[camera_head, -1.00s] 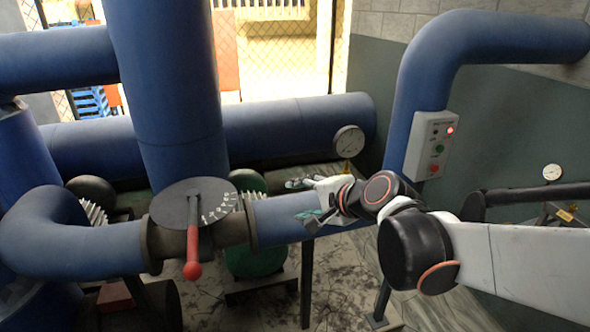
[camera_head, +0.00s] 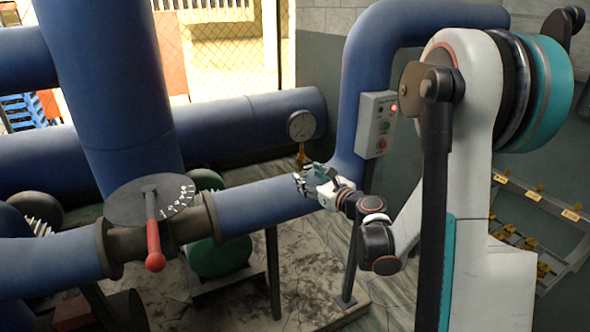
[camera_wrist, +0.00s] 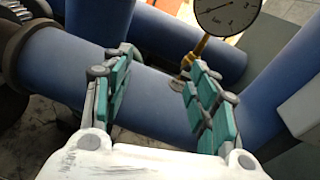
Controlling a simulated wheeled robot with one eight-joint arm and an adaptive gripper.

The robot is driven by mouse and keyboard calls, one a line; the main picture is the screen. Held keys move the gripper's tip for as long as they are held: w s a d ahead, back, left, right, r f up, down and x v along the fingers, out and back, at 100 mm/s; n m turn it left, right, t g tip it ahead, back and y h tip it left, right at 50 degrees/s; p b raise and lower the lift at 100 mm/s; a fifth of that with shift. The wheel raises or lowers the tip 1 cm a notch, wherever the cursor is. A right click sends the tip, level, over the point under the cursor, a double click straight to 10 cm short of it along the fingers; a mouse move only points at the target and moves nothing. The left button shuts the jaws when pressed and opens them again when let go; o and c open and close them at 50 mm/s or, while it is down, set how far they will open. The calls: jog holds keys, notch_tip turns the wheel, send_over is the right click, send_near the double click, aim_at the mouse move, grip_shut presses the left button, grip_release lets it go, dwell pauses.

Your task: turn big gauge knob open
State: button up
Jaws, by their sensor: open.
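My gripper (camera_head: 309,174) is just below and right of the gauge in the head view. In the wrist view, my gripper (camera_wrist: 157,78) has its teal-padded fingers wide apart, with blue pipe showing between them. The stem's lower end is close to the right finger; contact cannot be told.
A large grey dial plate (camera_head: 150,200) with a red-ended lever (camera_head: 154,240) sits on the pipe at left. A grey control box (camera_head: 375,125) is on the upright pipe. Blue pipes (camera_head: 262,205) run below the gripper. A rack with yellow tags (camera_head: 545,230) stands at right.

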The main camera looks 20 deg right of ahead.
aim_at(308, 166)
jog(key=d+f+m+t+h, duration=0.1)
jog(key=d+f+m+h, duration=0.1)
jog(key=d+f+m, duration=0.3)
jog(key=w+b, duration=0.1)
jog(key=w, duration=0.3)
jog(key=w+b, duration=0.1)
jog(key=w, duration=0.3)
jog(key=w+r+b, duration=0.1)
jog(key=w+b, duration=0.1)
jog(key=w, duration=0.3)
jog(key=shift+d, duration=0.2)
jog(key=shift+c, duration=0.6)
jog(key=shift+s, duration=0.1)
jog(key=c, duration=1)
